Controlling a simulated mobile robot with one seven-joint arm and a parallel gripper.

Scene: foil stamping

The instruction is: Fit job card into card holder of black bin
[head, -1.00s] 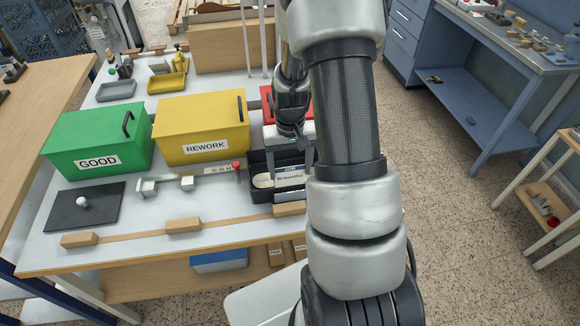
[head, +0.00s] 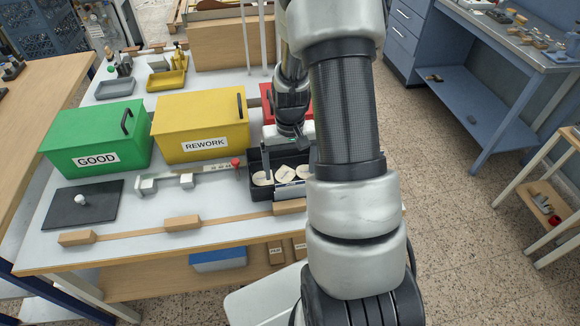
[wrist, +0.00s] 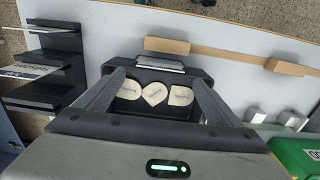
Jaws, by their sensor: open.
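The black bin (head: 254,190) stands near the table's front edge, with several pale, rounded printed pieces (wrist: 154,94) inside. A whitish-grey flat strip (wrist: 160,67) lies along the bin's wall on the table-edge side, where the card holder is. It also shows in the head view (head: 291,190). It looks like the job card seen at a steep angle; I cannot tell how deep it sits in the holder. My gripper (wrist: 157,78) is open over the bin, its fingers spread either side of the pieces, with nothing between them. My arm hides the bin's right end in the head view.
The yellow REWORK box (head: 200,125) and green GOOD box (head: 95,138) stand left of the bin. A red box (head: 267,105) is behind it. A wooden strip with blocks (head: 183,222) runs along the front edge. A black stepped rack (wrist: 50,65) holds cards.

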